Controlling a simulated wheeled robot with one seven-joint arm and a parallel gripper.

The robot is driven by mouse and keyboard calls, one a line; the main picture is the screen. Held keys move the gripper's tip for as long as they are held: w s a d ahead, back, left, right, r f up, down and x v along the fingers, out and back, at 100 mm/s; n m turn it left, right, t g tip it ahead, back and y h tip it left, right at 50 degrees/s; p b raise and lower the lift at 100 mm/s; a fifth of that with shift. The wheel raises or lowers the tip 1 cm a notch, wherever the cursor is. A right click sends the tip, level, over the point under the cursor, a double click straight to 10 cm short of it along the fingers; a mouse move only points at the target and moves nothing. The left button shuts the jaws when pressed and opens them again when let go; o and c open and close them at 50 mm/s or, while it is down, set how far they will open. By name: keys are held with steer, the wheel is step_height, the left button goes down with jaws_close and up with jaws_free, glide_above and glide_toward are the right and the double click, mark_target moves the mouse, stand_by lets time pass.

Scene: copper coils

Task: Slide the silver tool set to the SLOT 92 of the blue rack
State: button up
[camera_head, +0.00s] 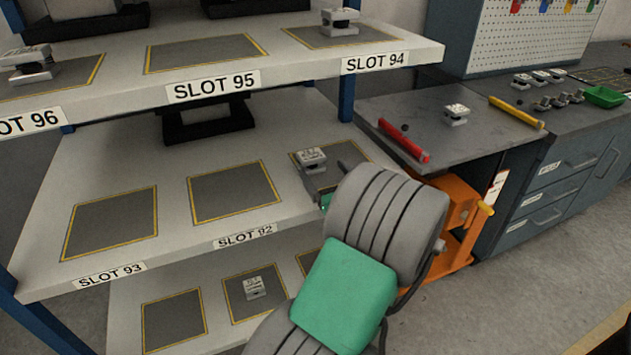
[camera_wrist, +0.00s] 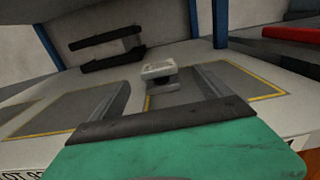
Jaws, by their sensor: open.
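A silver tool set (camera_head: 311,158) sits on the blue rack's middle shelf, in the marked area right of SLOT 92; that area's label is hidden by my arm. It also shows in the wrist view (camera_wrist: 158,69). SLOT 92 (camera_head: 233,192) is an empty grey rectangle with a yellow border, above its label (camera_head: 245,237). My gripper (camera_wrist: 157,88) is open and low over the shelf. Its two fingers point towards the tool set, one to each side in the wrist view. I cannot tell whether either touches it. The head view mostly hides the fingers behind my arm.
SLOT 93 (camera_head: 111,222) is empty to the left. The upper shelf (camera_head: 290,65) overhangs this level. Blue posts (camera_head: 346,98) bound the rack. Other silver sets sit on the upper shelf (camera_head: 340,21), lower shelf (camera_head: 254,287) and grey tabletop (camera_head: 456,114) at right.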

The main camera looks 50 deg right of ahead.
mark_target(315, 160)
steer(key=shift+s+d, duration=0.1)
steer(key=shift+r, duration=0.1)
steer(key=shift+w+a, duration=0.2)
steer(key=shift+w, duration=0.1)
steer(key=shift+w+d, duration=0.1)
steer(key=shift+w, duration=0.1)
steer(key=x, duration=0.7)
steer(key=shift+w+d, duration=0.1)
steer(key=shift+c, duration=0.2)
jaws_close()
stand_by(0.3)
